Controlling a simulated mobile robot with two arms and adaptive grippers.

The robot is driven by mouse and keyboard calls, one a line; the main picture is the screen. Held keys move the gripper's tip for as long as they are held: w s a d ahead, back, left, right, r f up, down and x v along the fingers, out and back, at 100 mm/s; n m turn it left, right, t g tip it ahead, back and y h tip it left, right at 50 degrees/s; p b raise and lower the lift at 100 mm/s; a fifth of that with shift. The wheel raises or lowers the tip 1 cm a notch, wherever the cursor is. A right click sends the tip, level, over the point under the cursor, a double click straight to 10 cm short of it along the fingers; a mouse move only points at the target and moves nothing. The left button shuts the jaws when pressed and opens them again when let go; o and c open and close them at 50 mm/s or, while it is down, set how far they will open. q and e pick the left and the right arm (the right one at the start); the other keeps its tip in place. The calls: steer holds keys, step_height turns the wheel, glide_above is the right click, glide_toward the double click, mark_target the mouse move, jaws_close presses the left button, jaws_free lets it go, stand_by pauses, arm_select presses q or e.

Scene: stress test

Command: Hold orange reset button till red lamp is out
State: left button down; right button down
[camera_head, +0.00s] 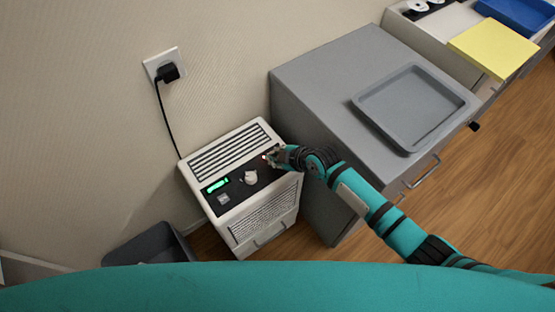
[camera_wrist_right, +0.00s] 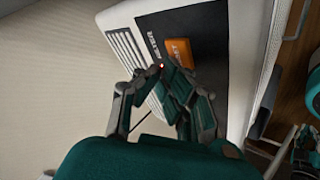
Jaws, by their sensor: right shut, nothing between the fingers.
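The orange reset button (camera_wrist_right: 181,52) shows on the dark panel of a white appliance (camera_head: 228,163) in the right wrist view. A small red lamp (camera_wrist_right: 161,67) glows beside it, and a red glow (camera_head: 264,157) also shows at the panel's right end in the head view. My right gripper (camera_head: 273,157) is shut and empty at that end of the panel. In the right wrist view its fingertips (camera_wrist_right: 164,72) are close below the button; I cannot tell whether they touch or press it. In the head view the gripper hides the button. My left gripper is not in view.
The panel also has a green display (camera_head: 217,186) and a white knob (camera_head: 250,177). A grey cabinet (camera_head: 315,75) with a grey tray (camera_head: 408,142) stands close on the right. A black plug (camera_head: 168,72) sits in the wall socket. A dark bin (camera_head: 150,246) stands left of the appliance.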

steer(key=shift+f+b, duration=0.3)
steer(key=shift+f, duration=0.15)
stand_by(1.3)
steer(key=shift+r, duration=0.15)
stand_by(1.4)
steer(key=shift+r+p, duration=0.75)
step_height(320, 180, up, 5)
steer(key=p, duration=0.4)
steer(key=shift+p, duration=0.3)
